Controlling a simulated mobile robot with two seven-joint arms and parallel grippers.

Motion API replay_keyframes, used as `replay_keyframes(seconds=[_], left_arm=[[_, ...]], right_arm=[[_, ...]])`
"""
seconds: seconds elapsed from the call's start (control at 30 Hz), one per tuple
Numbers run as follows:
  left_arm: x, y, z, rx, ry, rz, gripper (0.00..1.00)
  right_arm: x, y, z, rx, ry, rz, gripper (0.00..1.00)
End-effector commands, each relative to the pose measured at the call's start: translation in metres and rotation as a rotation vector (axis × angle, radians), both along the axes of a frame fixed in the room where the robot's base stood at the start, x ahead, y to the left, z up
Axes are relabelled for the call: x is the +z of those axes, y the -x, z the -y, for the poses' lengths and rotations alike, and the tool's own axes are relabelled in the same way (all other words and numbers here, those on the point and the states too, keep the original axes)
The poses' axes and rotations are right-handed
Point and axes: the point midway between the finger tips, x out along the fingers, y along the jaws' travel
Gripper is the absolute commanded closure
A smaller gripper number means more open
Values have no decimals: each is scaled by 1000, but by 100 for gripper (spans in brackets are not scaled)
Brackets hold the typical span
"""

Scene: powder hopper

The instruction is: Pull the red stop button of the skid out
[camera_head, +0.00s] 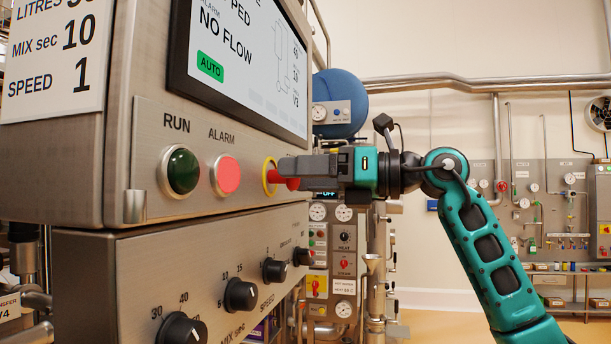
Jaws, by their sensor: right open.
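The red stop button (273,177) with its yellow ring sits on the front of the steel control box, right of the ALARM lamp. My right gripper (290,167) comes in from the right, its grey fingers at the red button and partly covering it. The jaws are open, with the button's red head showing at and just below the fingertips. Whether the fingers touch it cannot be told. My left gripper is not in view.
A green RUN lamp (183,171) and a lit red ALARM lamp (226,175) are left of the button. A screen (240,60) reading NO FLOW is above. Black knobs (240,295) stick out from the lower panel. Piping and another panel (545,210) stand behind.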

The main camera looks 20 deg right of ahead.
Motion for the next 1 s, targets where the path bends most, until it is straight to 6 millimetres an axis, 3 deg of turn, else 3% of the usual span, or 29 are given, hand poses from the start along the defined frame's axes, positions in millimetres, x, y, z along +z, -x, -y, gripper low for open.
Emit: replay_keyframes(seconds=[0.17, 0.63, 1.0], left_arm=[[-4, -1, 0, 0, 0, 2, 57], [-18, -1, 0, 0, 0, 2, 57], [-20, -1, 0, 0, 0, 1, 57]], right_arm=[[-1, 9, 15, -4, 0, 1, 31], [-1, 62, 93, -4, 1, -1, 31], [0, 72, 107, 0, 1, -1, 31]])
